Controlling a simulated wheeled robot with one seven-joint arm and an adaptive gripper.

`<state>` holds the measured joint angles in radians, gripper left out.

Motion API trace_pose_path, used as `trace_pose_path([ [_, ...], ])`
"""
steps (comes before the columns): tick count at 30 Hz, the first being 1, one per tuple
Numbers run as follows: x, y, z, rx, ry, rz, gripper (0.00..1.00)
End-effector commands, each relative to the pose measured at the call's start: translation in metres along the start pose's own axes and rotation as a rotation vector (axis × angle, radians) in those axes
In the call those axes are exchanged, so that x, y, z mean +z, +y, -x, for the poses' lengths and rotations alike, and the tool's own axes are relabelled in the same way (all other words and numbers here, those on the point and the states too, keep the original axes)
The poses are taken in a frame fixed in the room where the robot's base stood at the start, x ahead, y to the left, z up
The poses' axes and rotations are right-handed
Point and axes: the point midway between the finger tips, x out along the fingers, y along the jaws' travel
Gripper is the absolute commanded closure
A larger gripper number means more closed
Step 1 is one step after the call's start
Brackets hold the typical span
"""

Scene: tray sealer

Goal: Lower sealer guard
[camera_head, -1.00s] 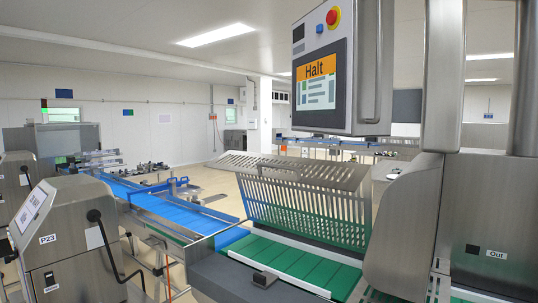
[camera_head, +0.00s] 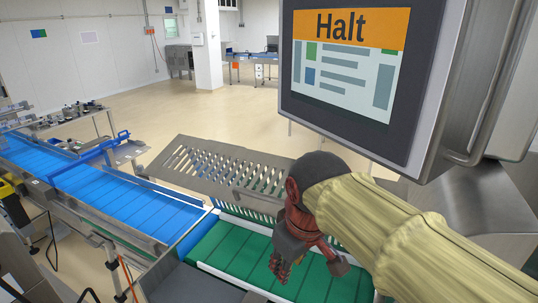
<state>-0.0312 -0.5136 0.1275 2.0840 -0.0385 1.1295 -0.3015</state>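The sealer guard (camera_head: 215,165) is a slotted grey metal cover. It stands raised and tilted behind the green conveyor belt (camera_head: 228,250) in the head view. My gripper (camera_head: 308,263), dark grey and red, points down over the belt, in front of the guard's right part. My gripper and sleeved arm hide the guard's right end. I cannot tell whether the gripper touches the guard, and its fingertips are too small and crowded to read. Nothing is visibly held.
A control panel (camera_head: 345,75) showing "Halt" hangs close above my arm at upper right. A blue conveyor (camera_head: 130,205) joins the green belt from the left. A steel housing (camera_head: 465,205) stands at right. Open floor lies behind the guard.

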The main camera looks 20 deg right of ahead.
Motion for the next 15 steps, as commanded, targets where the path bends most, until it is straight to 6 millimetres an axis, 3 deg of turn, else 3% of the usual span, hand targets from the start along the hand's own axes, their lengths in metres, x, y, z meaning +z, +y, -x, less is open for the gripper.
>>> trace_pose_path([
  [1,-0.015,0.006,0.028,-0.003,-0.013,0.022,0.7],
  [6,-0.051,0.019,0.078,-0.012,-0.055,0.107,0.7],
  [9,-0.079,0.028,0.102,-0.022,-0.095,0.181,0.7],
  [15,-0.137,0.046,0.132,-0.058,-0.19,0.372,0.7],
])
